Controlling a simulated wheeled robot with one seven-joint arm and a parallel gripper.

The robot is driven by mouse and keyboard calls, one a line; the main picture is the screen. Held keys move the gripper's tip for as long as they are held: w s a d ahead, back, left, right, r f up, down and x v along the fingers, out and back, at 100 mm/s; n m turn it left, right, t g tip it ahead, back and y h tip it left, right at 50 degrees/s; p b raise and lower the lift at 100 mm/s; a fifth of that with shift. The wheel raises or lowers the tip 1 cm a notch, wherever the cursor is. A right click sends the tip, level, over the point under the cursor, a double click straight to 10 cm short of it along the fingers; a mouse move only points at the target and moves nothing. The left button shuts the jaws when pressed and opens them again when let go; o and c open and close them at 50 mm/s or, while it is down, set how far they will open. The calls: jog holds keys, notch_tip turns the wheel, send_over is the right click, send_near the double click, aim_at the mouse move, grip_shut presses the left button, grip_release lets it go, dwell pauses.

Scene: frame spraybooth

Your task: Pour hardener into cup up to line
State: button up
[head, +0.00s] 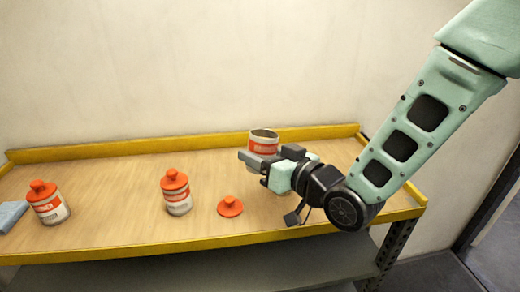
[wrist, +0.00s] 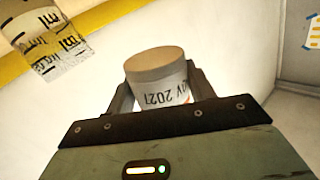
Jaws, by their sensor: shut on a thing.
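My gripper (head: 258,160) is shut around the side of a white can with an orange label (head: 263,142). The can has no lid on and is held above the bench, looking roughly upright in the head view. In the wrist view the can (wrist: 165,85) sits between both fingers, with upside-down print and a tan round end face. A clear cup with black print and markings (wrist: 48,42) stands apart from the can at the wrist view's upper left, partly cut off. In the head view I cannot make out the cup; my gripper may hide it. Its fill level is unclear.
A loose orange lid (head: 230,207) lies on the wooden bench (head: 120,205). Two lidded cans, one mid-bench (head: 177,196) and one at left (head: 48,205), stand nearby. A blue cloth (head: 11,215) lies at far left. A yellow raised edge (head: 100,150) runs along the back.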

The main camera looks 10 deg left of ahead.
jog(key=shift+w+d+m+p, duration=0.3)
jog(key=shift+m+p, duration=0.5)
jog(key=shift+p, duration=0.2)
jog(key=shift+w+d+f+m+p, duration=0.15)
jog(key=shift+w+f+m+p, duration=0.15)
jog(key=shift+f+m+p, duration=0.3)
jog(key=shift+w+d+f+m+g+b, duration=0.1)
jog(key=shift+f+m+g+b, duration=0.2)
jog(key=shift+m+b, duration=0.1)
jog(key=shift+d+m, duration=0.1)
jog(key=shift+m, duration=0.2)
jog(key=shift+m+g, duration=0.3)
jog(key=shift+m, duration=0.6)
dwell(1.0)
dwell(3.7)
